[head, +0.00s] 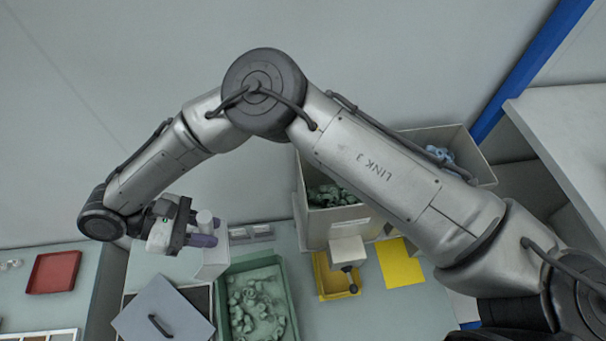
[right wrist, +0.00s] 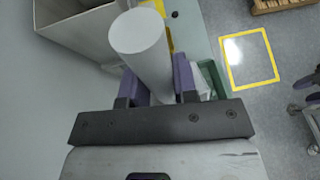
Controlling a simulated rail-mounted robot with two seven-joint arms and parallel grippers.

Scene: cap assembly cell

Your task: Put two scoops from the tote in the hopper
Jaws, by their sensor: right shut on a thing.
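My right gripper (head: 203,238) has purple fingers and is shut on the pale round handle of the scoop (head: 204,218). In the right wrist view the handle (right wrist: 140,45) stands between the fingers of the gripper (right wrist: 158,85). A pale boxy shape shows just below the fingers in the head view; I cannot tell whether it is the scoop's bowl. The green tote (head: 290,301) is below and right of the gripper, with grey-green pieces inside. The beige hopper (head: 316,231) is farther right, partly behind my arm, with green pieces in it. My left gripper is not in view.
A grey lid with a handle (head: 166,309) lies over a box left of the tote. A yellow tray (head: 325,277) sits below the hopper's knob, beside a yellow mat (head: 399,262). A red tray (head: 54,272) is far left. Blue pieces (head: 440,155) lie in the bin at the right.

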